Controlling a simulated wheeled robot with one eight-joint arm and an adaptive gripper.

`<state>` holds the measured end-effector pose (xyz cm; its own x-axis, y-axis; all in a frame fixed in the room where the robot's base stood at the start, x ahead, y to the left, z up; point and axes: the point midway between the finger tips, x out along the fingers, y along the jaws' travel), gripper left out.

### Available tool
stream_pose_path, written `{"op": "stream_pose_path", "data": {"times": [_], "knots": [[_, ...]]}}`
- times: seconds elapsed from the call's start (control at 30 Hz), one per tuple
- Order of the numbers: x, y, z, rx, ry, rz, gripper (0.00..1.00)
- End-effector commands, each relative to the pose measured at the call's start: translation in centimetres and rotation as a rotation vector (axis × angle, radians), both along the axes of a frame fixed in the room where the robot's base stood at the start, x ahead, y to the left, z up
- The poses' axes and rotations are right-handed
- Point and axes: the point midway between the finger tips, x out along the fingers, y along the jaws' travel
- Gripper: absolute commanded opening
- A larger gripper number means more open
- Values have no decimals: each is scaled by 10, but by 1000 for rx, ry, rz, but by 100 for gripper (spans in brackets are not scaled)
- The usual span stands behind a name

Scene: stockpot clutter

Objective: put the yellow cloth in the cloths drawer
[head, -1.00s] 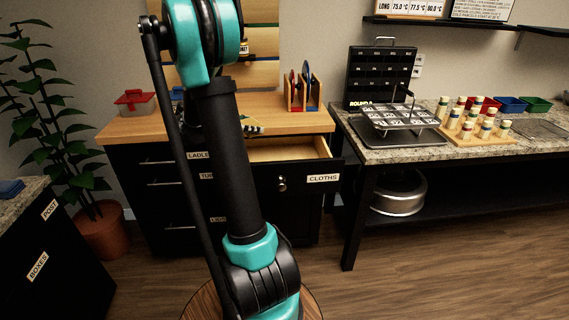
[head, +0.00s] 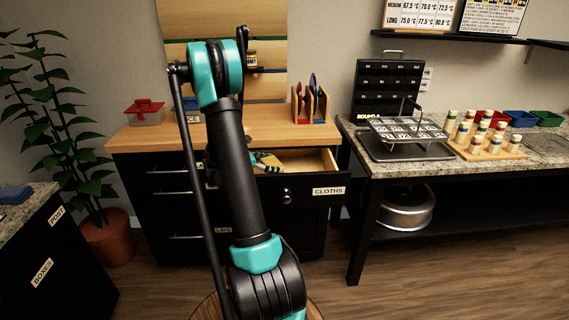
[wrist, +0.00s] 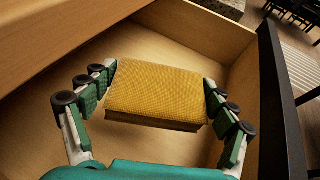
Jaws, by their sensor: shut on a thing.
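The yellow cloth (wrist: 158,92) is a folded, textured block between the fingers of my gripper (wrist: 160,80) in the wrist view. My gripper is shut on it from both sides. The cloths drawer (wrist: 215,38) is pulled open, and its pale wooden inside lies around and below the cloth. I cannot tell how far the cloth is above the drawer floor. In the head view the open drawer (head: 312,160) has a black front labelled CLOTHS. My gripper (head: 262,161) is over its left part, mostly hidden behind my arm.
The wooden counter (head: 165,138) above the drawer bears a red-lidded box (head: 145,112) and a rack (head: 310,104). A granite table (head: 385,168) with a tray and shakers stands to the right. The drawer's right part is clear. Floor in front is free.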

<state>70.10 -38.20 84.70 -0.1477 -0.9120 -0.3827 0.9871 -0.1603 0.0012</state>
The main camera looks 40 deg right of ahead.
Motion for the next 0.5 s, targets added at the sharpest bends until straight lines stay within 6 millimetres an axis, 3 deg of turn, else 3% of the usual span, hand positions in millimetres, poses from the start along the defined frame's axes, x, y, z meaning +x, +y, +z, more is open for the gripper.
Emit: {"op": "stream_pose_path", "data": {"times": [0.27, 0.5], "knots": [[-2, -19, 0, 0, 1, 1, 57], [-8, -56, 0, 0, -1, -1, 57]]}}
